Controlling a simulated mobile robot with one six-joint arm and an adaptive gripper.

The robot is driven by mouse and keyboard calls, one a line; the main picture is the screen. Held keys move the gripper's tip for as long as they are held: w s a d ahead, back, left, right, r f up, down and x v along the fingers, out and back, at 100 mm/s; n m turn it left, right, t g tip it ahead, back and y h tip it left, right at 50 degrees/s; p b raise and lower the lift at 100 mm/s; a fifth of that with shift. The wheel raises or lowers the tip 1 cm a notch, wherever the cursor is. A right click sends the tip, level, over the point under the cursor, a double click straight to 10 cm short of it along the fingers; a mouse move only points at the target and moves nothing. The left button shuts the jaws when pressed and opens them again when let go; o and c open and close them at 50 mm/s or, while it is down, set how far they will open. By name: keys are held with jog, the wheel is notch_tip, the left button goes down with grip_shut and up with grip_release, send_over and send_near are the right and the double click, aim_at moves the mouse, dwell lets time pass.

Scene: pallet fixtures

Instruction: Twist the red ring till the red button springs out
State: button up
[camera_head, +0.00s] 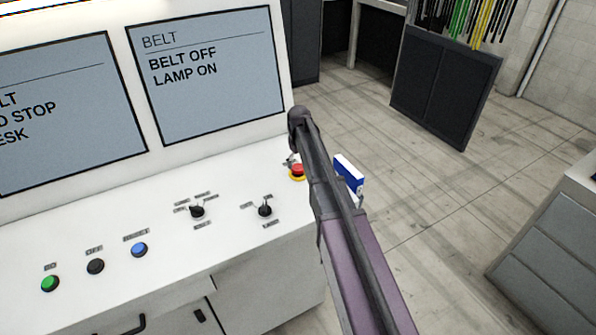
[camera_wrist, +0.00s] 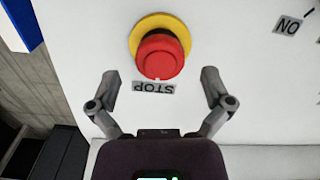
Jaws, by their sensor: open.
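The red stop button (camera_head: 297,170) sits on a yellow round base near the right end of the white desk top. In the wrist view the red button (camera_wrist: 160,55) shows large, with its yellow base (camera_wrist: 147,25) behind it and a STOP label (camera_wrist: 153,87) beside it. A separate red ring cannot be told apart from the button's cap. My gripper (camera_wrist: 161,84) is open, its two fingers apart on either side of the label, just short of the button and not visibly touching it.
A screen (camera_head: 210,90) reads BELT OFF, LAMP ON. A blue and white box (camera_head: 349,173) is beside my arm. Open floor lies right.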

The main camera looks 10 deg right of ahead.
jog(key=shift+f+b, duration=0.75)
jog(key=shift+f, duration=0.25)
